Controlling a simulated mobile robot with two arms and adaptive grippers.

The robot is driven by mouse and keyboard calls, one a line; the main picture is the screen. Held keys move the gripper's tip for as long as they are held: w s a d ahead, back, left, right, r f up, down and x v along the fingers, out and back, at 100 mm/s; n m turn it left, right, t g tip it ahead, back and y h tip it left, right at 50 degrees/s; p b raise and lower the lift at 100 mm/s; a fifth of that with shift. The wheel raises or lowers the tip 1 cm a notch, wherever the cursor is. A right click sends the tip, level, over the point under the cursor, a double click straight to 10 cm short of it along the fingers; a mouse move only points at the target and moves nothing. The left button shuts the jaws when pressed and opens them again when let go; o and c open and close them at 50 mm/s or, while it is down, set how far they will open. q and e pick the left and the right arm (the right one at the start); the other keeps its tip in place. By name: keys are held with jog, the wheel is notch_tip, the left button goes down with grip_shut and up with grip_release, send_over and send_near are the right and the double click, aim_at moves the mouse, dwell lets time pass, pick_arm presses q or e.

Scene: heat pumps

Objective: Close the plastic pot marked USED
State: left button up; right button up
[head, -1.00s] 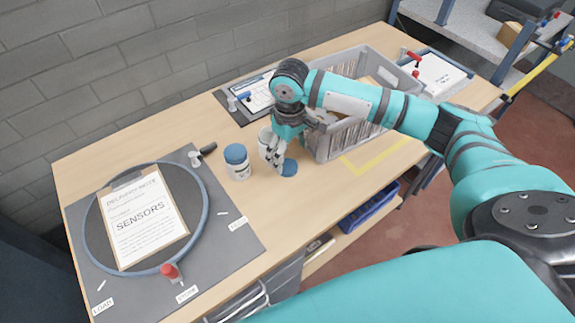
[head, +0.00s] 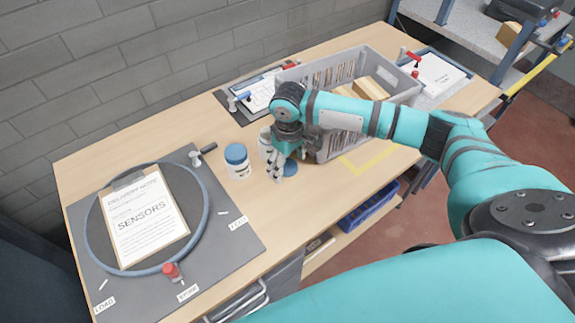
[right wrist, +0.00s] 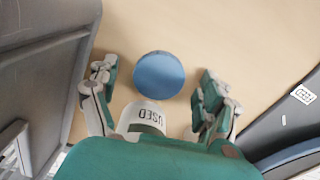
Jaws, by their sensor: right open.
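The white pot marked USED (right wrist: 143,118) stands on the bench, with its label facing my right wrist camera. In the head view this white pot (head: 265,142) is partly hidden behind my right gripper, and I see no blue lid on it. A round blue lid (right wrist: 158,75) lies on the wood beside it and also shows in the head view (head: 290,168). My right gripper (right wrist: 155,76) is open and points down, with its fingers on either side of the lid and apart from it. My left gripper is not in view.
A second white pot with a blue lid on (head: 237,162) stands left of the gripper. A grey crate (head: 335,150) holding boxes is close on the right. A grey mat (head: 245,250) with a delivery note on a round ring lies at left. The bench front is clear.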

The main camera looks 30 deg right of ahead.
aim_at(289, 170)
jog(key=c, duration=0.9)
jog(key=shift+r, duration=0.5)
jog(key=shift+s+a+r+b, duration=0.15)
jog(key=shift+s+r, duration=0.1)
jog(key=shift+r, duration=0.4)
jog(key=shift+s+r+b, duration=0.15)
jog(key=shift+s+r, duration=0.05)
jog(key=shift+r, duration=0.4)
jog(key=s+a, duration=0.1)
jog(key=s, duration=0.3)
jog(key=s+a+r, duration=0.1)
jog(key=s+a, duration=0.1)
jog(key=s, duration=0.3)
jog(key=s+a, duration=0.2)
jog(key=s, duration=0.3)
jog(key=shift+a+r+b, duration=0.2)
jog(key=shift+r+b, duration=0.05)
jog(key=shift+b, duration=0.15)
